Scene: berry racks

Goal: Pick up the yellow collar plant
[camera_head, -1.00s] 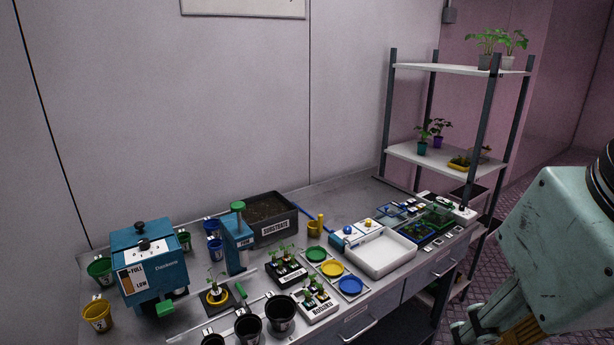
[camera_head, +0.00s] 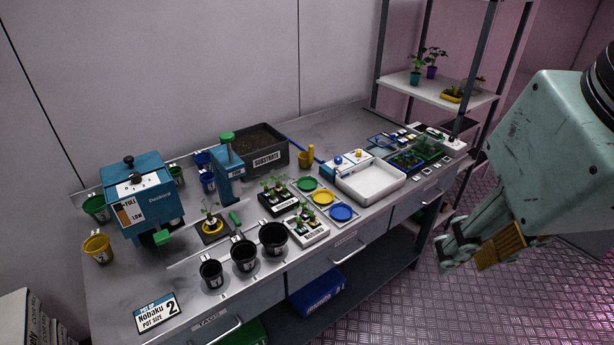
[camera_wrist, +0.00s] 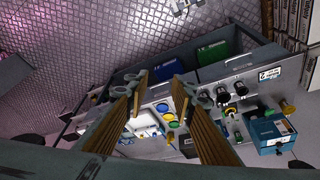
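A small green seedling with a yellow collar (camera_head: 212,227) stands upright on a dark square base on the bench, right of the blue dispenser and in front of the blue press. My gripper (camera_head: 468,258) is at the right of the head view, beyond the bench's front edge and far from the plant. In the wrist view my gripper (camera_wrist: 158,84) has its two fingers spread, with nothing between them. I cannot make out the yellow-collared plant clearly in the wrist view.
Three black pots (camera_head: 244,254) stand just in front of the plant. The blue press (camera_head: 229,179) is close behind it, and the blue dispenser (camera_head: 143,199) is left. Seedlings in a white holder (camera_head: 307,233) and coloured discs (camera_head: 323,197) are right. A shelf rack (camera_head: 440,91) stands behind.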

